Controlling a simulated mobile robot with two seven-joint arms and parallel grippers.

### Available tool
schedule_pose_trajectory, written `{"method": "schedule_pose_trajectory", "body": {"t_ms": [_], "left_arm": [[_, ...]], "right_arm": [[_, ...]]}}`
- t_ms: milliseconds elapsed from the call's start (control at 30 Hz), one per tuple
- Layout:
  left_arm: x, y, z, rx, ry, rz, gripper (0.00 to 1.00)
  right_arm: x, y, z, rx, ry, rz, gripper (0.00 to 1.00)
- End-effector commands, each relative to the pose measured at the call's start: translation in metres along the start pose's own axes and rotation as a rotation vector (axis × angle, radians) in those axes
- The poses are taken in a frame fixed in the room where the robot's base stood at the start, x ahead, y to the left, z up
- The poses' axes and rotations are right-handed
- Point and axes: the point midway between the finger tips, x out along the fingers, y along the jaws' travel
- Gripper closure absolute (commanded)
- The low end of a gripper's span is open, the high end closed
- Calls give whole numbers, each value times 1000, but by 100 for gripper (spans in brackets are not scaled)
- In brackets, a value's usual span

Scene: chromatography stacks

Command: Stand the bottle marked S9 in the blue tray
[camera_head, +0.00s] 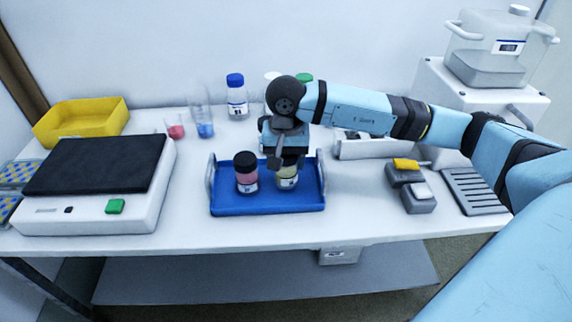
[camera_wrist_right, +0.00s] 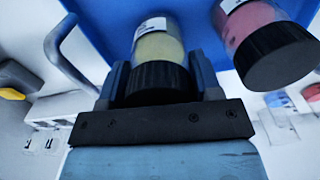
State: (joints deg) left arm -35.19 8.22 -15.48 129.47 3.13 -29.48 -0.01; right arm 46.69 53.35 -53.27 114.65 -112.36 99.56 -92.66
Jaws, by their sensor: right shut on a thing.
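The blue tray (camera_head: 266,206) lies on the white table, in front of me. My right gripper (camera_head: 288,160) is over the tray's right half, shut on a black-capped bottle with pale yellow contents (camera_head: 287,180). In the right wrist view this bottle (camera_wrist_right: 158,48) sits between the two fingers, which grip near its cap. The bottle looks upright and its base is at or very near the tray floor; I cannot tell if it touches. Its label shows in part, but I cannot read the marking. My left gripper is not in view.
A black-capped bottle with pink contents (camera_head: 246,173) stands in the tray's left half, close by. A balance (camera_head: 92,185) is to the left, a yellow bin (camera_head: 82,121) behind it. A blue-capped bottle (camera_head: 237,97) and beakers (camera_head: 202,115) stand behind the tray. Grey blocks (camera_head: 418,198) are at right.

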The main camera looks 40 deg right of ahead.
Motion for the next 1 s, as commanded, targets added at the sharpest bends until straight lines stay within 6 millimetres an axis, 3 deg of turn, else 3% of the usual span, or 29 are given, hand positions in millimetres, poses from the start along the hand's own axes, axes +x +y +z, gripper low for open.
{"method": "schedule_pose_trajectory", "body": {"t_ms": [100, 533, 567, 667, 1000], "left_arm": [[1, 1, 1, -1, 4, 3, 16], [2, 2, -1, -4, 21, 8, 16], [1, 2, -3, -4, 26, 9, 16], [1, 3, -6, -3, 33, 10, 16], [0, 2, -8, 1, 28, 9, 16]], "right_arm": [[14, 0, 0, 1, 0, -1, 70], [16, 0, 0, 1, 1, -1, 70], [16, 0, 0, 1, 1, 0, 37], [15, 0, 0, 1, 1, 0, 16], [12, 0, 0, 1, 0, 0, 16]]}}
